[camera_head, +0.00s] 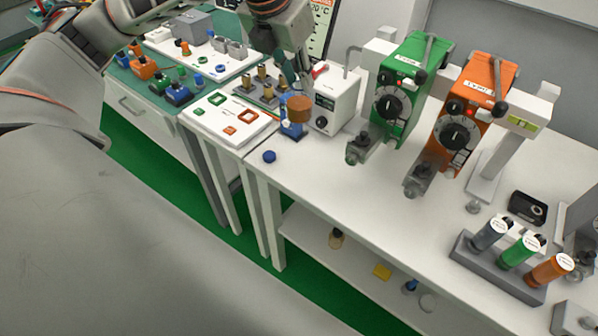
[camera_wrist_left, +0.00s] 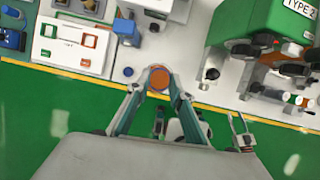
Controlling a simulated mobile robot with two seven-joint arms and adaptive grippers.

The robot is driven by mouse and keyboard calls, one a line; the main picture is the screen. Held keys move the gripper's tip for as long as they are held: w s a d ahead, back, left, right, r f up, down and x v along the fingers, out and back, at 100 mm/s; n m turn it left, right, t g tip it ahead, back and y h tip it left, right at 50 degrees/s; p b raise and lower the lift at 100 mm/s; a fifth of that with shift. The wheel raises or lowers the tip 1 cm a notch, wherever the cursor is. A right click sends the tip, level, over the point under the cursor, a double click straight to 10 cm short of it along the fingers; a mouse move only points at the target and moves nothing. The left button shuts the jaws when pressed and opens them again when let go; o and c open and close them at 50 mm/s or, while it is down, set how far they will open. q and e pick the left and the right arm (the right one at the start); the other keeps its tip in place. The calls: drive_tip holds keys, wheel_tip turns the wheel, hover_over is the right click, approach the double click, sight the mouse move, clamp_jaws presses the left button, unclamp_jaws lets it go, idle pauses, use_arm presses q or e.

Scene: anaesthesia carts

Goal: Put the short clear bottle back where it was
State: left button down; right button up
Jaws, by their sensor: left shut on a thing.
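A small bottle with a dark top (camera_head: 336,239) stands on the lower shelf.
A loose blue cap (camera_head: 269,157) lies on the bench (camera_head: 330,185). A white box with a dial (camera_head: 335,100) is close right of the gripper. Green (camera_head: 398,95) and orange (camera_head: 460,125) vaporizers stand farther right. A white tray (camera_head: 225,135) lies left. The front middle is clear.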

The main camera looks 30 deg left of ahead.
use_arm(q)
drive_tip(key=shift+a+f+m, duration=0.1)
drive_tip(key=shift+a+m, duration=0.05)
drive_tip(key=shift+m, duration=0.15)
wheel_tip(320, 180, down, 20)
drive_tip(key=shift+r, duration=0.25)
idle(0.4)
drive_tip(key=c, duration=1.8)
unclamp_jaws()
